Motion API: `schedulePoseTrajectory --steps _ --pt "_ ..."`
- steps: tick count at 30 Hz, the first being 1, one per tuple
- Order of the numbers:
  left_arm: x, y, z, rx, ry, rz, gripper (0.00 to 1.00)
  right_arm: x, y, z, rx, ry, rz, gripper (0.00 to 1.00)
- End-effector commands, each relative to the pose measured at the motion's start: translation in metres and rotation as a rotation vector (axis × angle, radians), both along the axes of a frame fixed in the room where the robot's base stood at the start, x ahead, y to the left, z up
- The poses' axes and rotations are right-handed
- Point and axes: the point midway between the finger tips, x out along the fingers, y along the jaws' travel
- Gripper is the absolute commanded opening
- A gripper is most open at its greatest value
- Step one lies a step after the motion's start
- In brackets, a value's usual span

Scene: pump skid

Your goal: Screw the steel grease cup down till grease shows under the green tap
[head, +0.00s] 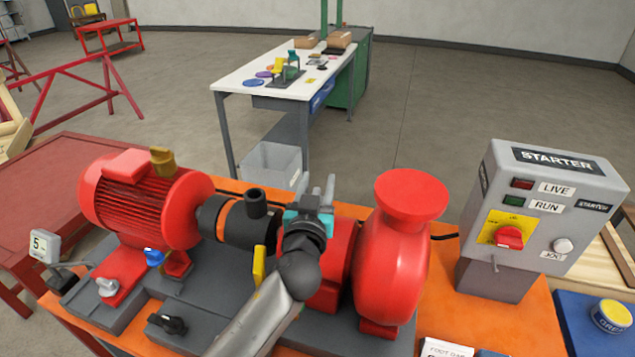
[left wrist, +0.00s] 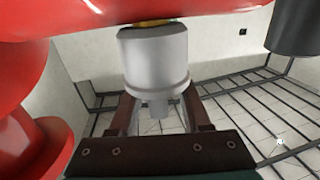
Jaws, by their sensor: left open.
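The steel grease cup (left wrist: 153,62) hangs under a red housing (left wrist: 200,18) in the left wrist view, with a narrower stub at its lower end. A sliver of yellow metal (left wrist: 155,22) shows between cup and housing. My left gripper (head: 317,187) is open, in front of the red pump in the head view. Its two fingers also show in the left wrist view (left wrist: 158,112), one on each side of the cup's lower end; I cannot tell whether they touch it. The cup is not made out in the head view. I see no green tap or grease for certain. My right gripper is not in view.
The red pump (head: 398,255) stands right of my left gripper, the red motor (head: 140,200) to its left with a black coupling (head: 240,222) between. A grey starter box (head: 540,215) stands on the orange top at the right. A white bench (head: 235,82) is behind.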

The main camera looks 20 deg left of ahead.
Motion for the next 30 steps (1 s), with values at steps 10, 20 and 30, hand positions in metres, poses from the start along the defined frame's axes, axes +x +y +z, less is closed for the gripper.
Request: schedulePoseTrajectory --steps 10,20,30 --pt "-0.0003 -0.0001 0.0001 0.000 0.000 0.000 0.25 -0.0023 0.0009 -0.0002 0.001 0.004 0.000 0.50" --pt "-0.0004 -0.0003 0.0002 0.000 0.000 0.000 0.00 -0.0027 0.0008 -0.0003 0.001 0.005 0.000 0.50" --pt "-0.0004 -0.0003 0.0002 0.000 0.000 -0.002 0.00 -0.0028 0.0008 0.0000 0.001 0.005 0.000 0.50"
